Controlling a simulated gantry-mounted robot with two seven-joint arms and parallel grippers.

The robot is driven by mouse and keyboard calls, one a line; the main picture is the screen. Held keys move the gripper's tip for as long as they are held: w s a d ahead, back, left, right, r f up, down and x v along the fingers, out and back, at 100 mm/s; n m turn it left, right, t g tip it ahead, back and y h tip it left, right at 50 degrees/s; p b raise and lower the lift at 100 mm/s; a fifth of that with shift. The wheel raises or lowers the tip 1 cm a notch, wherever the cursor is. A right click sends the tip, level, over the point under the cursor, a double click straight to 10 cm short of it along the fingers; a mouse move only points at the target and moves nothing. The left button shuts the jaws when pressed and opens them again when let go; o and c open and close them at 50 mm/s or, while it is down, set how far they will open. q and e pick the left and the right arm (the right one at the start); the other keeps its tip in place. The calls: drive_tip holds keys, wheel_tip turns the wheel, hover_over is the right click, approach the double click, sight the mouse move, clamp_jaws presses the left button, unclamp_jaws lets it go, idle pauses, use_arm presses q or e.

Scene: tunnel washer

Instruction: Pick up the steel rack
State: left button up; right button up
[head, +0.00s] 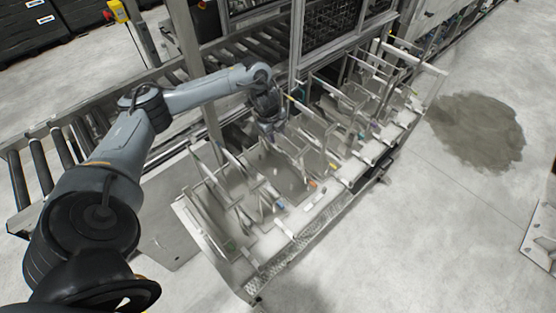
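Several pale steel rack frames (240,185) with thin bars and upright pegs stand in a row on a long metal bench (285,245). I cannot tell which one is the steel rack of the task. My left arm reaches in from the left, and my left gripper (270,127) points down over the back edge of the bench, near the middle of the row. Its fingers are small and dark against the frames, so I cannot tell whether they are open or touch anything. My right gripper is not in view.
A roller conveyor (60,150) runs behind the bench on the left. A machine frame with an upright post (297,40) and a dark mesh panel (335,25) stands at the back. Dark crates (30,35) are far left. The floor on the right is open, with a dark stain (478,130).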

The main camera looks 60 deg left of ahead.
use_arm(q)
drive_tip(key=shift+f, duration=0.25)
idle(0.6)
clamp_jaws()
idle(1.2)
drive_tip(key=shift+r, duration=0.15)
